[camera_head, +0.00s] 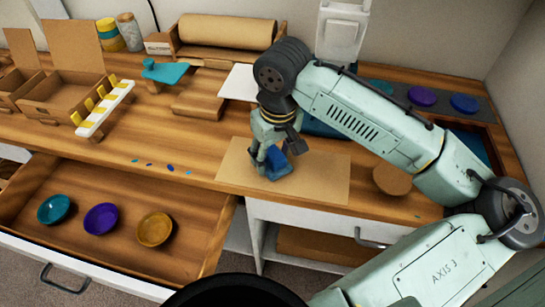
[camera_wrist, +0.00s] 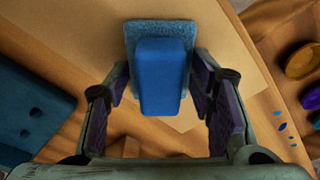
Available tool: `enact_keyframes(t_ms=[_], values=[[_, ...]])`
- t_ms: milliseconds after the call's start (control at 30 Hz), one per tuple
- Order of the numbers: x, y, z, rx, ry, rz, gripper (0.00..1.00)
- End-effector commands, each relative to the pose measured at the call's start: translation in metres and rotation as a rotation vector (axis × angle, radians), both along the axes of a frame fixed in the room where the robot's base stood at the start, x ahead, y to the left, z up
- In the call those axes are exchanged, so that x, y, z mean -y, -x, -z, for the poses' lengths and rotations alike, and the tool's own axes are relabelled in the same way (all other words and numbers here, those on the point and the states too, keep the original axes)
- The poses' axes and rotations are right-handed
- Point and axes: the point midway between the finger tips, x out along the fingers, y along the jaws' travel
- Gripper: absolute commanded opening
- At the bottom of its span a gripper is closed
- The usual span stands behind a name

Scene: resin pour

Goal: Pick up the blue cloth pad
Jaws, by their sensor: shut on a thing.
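The blue cloth pad (camera_head: 278,164) is at the brown paper sheet (camera_head: 325,180) on the workbench, partly hidden by my gripper (camera_head: 273,157) in the head view. In the wrist view the pad shows as a smooth blue block (camera_wrist: 161,80) with a fuzzy, darker blue face at its far end. My gripper (camera_wrist: 163,90) has one finger on each side of the block and is shut on it. I cannot tell whether the pad touches the sheet or is slightly above it.
Below the bench, an open drawer (camera_head: 183,225) holds teal, purple and yellow bowls. Small blue and teal drips (camera_head: 150,165) mark the bench edge. A round wooden disc (camera_head: 392,179) lies right of the sheet. A white rack with yellow clips (camera_head: 104,110) and cardboard boxes stand left.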

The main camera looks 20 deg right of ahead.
Motion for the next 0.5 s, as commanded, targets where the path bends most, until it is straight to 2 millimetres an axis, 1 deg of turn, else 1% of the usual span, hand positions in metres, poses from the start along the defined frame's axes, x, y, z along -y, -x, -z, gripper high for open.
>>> enact_keyframes(t_ms=[67,333,500], values=[[0.000,0.000,0.000,0.000,0.000,0.000,0.17],[0.000,0.000,-0.003,0.001,0.001,0.000,0.17],[0.000,-0.001,-0.017,0.002,0.001,0.000,0.17]])
